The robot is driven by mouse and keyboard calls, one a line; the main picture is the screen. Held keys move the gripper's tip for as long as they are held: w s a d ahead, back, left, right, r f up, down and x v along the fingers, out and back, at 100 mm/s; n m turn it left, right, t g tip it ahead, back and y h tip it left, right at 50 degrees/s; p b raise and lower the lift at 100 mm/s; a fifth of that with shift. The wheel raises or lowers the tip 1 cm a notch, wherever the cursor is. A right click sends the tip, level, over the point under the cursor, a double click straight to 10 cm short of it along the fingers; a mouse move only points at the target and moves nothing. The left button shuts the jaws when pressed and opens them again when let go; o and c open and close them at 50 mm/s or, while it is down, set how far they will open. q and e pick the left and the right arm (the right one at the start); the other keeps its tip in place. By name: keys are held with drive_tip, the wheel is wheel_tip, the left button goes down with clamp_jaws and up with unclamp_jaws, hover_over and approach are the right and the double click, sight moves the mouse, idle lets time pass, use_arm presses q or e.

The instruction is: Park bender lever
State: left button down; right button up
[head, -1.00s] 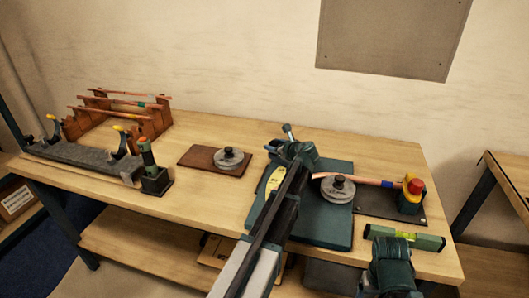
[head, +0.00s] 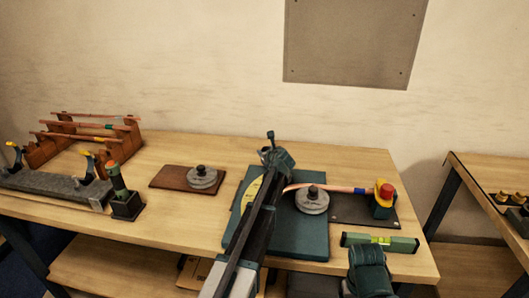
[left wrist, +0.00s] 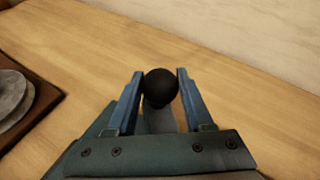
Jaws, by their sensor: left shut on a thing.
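The pipe bender stands on a dark green base plate (head: 315,245) on the workbench, with a grey round former (head: 312,200) and a yellow scale (head: 251,191). A copper tube (head: 335,188) runs right from the former. My left gripper (left wrist: 160,86) is shut on the black ball knob (left wrist: 161,84) of the bender lever, one finger on each side. In the head view the left gripper (head: 272,150) is at the plate's back left, and my arm hides most of the lever. Part of my right arm shows at the lower right; its fingers cannot be made out.
A yellow and red device (head: 384,196) stands right of the bender, with a green level (head: 380,243) in front. A brown board with a grey disc (head: 202,177) lies left. A wooden rack (head: 84,136) with copper tubes stands far left. Bare bench lies behind the bender.

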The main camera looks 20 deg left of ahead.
use_arm(q)
drive_tip(key=shift+w+d, duration=0.2)
drive_tip(key=shift+c, duration=1.6)
unclamp_jaws()
drive_tip(key=shift+w, duration=0.1)
drive_tip(key=shift+s+d+r, duration=0.1)
drive_tip(key=shift+s+d, duration=0.05)
drive_tip(key=shift+s, duration=0.15)
drive_tip(key=p+v, duration=0.5)
drive_tip(key=v, duration=0.8)
drive_tip(key=shift+s+r, duration=0.1)
